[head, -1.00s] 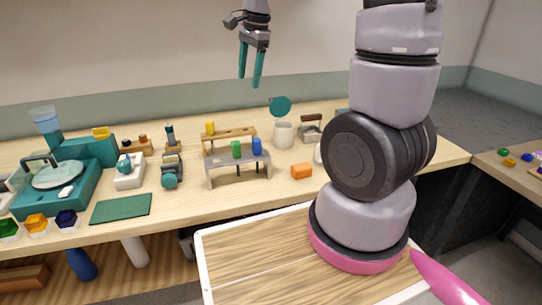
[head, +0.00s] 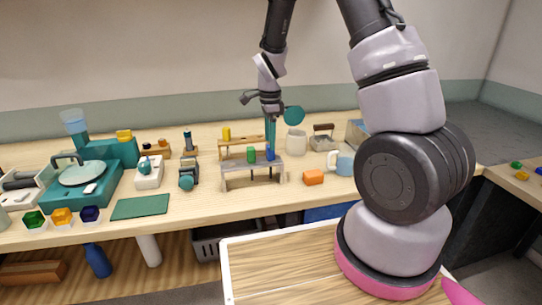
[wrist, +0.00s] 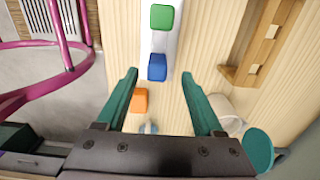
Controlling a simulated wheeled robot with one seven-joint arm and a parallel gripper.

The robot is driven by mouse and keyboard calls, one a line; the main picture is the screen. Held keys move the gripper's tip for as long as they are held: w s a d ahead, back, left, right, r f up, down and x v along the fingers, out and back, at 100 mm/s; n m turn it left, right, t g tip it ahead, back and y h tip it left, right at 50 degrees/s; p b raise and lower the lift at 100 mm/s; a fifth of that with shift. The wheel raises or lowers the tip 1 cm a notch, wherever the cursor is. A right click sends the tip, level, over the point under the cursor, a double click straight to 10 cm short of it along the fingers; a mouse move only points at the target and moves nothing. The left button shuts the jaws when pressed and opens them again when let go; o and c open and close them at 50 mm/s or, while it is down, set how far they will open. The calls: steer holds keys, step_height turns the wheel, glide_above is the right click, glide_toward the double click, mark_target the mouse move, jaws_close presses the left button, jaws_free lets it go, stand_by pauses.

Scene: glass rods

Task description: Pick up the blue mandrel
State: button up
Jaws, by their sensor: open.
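The blue mandrel (head: 270,151) stands at the right end of the low grey-topped rack (head: 238,180) on the bench. In the wrist view the blue mandrel (wrist: 157,67) shows from above, between the two teal fingertips. A green mandrel (head: 251,155) stands to its left on the same rack; in the wrist view the green one (wrist: 161,17) lies farther up the picture. My gripper (head: 271,132) is open and empty, pointing down above the blue mandrel. Whether a finger touches it cannot be told.
Behind is a wooden rack (head: 236,154) with a yellow mandrel (head: 226,133). A green mat (head: 140,207) lies on the left.

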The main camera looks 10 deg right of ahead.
mark_target(271, 160)
steer(key=f, duration=0.4)
steer(key=shift+s+f, duration=0.2)
steer(key=shift+f, duration=0.05)
steer(key=shift+c, duration=0.3)
jaws_close()
step_height(271, 160, up, 10)
steer(key=shift+r, duration=0.1)
